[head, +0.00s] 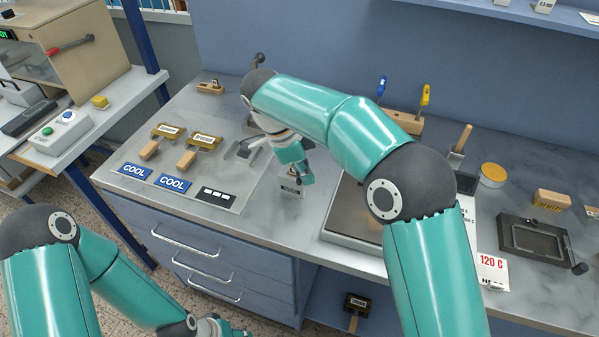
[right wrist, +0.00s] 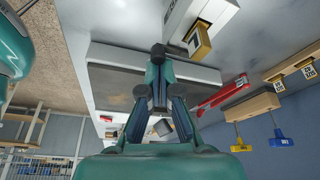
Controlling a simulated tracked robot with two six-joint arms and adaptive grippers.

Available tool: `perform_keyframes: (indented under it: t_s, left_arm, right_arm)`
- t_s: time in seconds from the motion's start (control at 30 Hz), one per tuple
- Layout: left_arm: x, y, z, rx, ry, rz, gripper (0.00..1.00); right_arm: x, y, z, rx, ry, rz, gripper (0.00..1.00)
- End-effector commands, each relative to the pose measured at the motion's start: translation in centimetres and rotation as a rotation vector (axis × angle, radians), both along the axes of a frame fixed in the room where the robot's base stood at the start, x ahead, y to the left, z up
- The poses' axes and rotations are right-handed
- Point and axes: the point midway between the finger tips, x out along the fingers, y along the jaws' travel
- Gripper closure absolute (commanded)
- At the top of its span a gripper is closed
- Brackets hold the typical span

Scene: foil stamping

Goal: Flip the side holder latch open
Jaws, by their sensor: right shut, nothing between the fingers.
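No part is plainly marked as the side holder latch. A black rectangular holder frame (head: 535,240) with a small knobbed lever (head: 579,268) lies at the right of the counter in the head view, and may be it. My right gripper (head: 304,178) is shut and empty, pointing down above the counter, well to the left of that frame and beside a small labelled block (head: 290,190). In the right wrist view its closed fingers (right wrist: 157,55) show before a grey plate (right wrist: 120,82). My left gripper (head: 218,328) is low at the bottom edge, partly cut off; its fingers are unclear.
A grey plate (head: 350,212) lies partly behind my right arm. Brass blocks (head: 203,141), wooden pieces and blue COOL labels (head: 173,182) lie on the left mat. A wooden rack (head: 404,122) holds blue and yellow tools. A 120 C card (head: 491,268) stands near the front edge.

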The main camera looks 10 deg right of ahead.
Motion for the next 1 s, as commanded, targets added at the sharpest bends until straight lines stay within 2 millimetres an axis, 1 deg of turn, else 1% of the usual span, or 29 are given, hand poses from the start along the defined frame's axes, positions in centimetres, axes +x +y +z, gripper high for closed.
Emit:
perform_keyframes:
  t_s: [0.23, 0.37, 0.47, 0.6, 0.63, 0.8, 1.0]
  left_arm:
    - [0.0, 0.0, -0.1, 0.000, 0.000, 0.000, 0.50]
    - [0.0, 0.0, -0.5, 0.000, 0.000, 0.000, 0.50]
    - [0.0, 0.0, -1.2, 0.000, 0.000, 0.000, 0.50]
    - [0.0, 0.0, -2.4, 0.000, 0.000, 0.000, 0.50]
    - [0.0, 0.0, -1.8, 0.000, 0.001, 0.000, 0.50]
    - [0.0, 0.0, -1.1, 0.000, 0.000, 0.000, 0.50]
    - [0.0, 0.0, -0.1, 0.000, 0.000, 0.000, 0.50]
  right_arm:
    - [0.0, 0.0, 0.0, 0.000, 0.000, 0.001, 1.00]
    - [-0.1, -0.5, -0.2, 0.000, 0.000, 0.002, 1.00]
    - [-0.2, -1.6, -0.3, 0.000, -0.001, 0.003, 1.00]
    - [-0.5, -3.6, -0.2, 0.001, -0.002, 0.008, 1.00]
    - [-0.3, -3.0, 1.0, 0.001, -0.005, 0.010, 1.00]
    - [0.1, -1.7, 4.7, 0.002, -0.003, 0.012, 1.00]
    - [0.4, -0.6, 7.9, 0.001, -0.001, 0.013, 1.00]
